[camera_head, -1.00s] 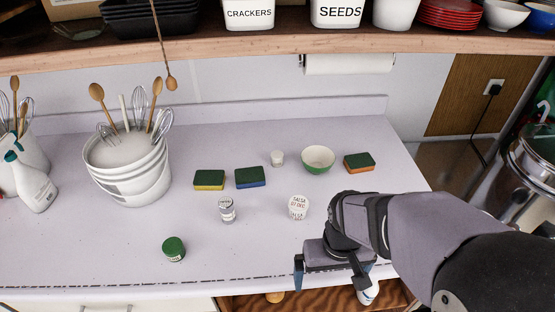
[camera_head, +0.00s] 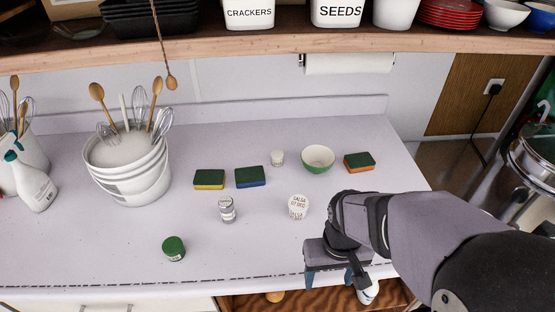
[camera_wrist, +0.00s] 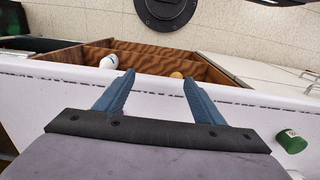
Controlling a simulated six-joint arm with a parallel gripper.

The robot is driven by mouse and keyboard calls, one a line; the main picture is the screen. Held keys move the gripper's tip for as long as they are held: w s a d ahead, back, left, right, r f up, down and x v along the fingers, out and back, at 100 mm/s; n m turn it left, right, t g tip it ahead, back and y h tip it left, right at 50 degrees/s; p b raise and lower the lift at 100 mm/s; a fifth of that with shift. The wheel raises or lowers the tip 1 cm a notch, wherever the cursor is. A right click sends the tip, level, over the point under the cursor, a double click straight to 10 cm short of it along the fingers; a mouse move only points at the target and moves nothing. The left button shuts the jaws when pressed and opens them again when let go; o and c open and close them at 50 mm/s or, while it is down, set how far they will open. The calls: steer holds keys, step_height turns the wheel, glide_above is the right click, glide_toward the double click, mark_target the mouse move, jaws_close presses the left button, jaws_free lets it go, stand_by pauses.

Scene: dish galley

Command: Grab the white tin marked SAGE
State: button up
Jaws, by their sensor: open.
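I cannot read SAGE on anything. A small white jar or tin (camera_head: 227,209) with a greyish lid and a small unreadable label stands on the counter, left of centre. A white tub (camera_head: 298,206) whose label appears to read SALSA stands to its right. A partly hidden white item (camera_head: 368,292) lies in the open drawer; it also shows in the wrist view (camera_wrist: 109,61), with no readable mark. My gripper (camera_head: 330,280) is open and empty at the counter's front edge. In the wrist view its fingers (camera_wrist: 159,77) point toward the drawer.
The open wooden drawer (camera_wrist: 150,62) has dividers and a round wooden item (camera_wrist: 177,75). Sponges (camera_head: 250,177), a green bowl (camera_head: 318,159) and a small white cup (camera_head: 277,158) stand behind. A utensil bucket (camera_head: 130,170) is left.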

steer(key=c, duration=0.5)
steer(key=shift+r, duration=0.1)
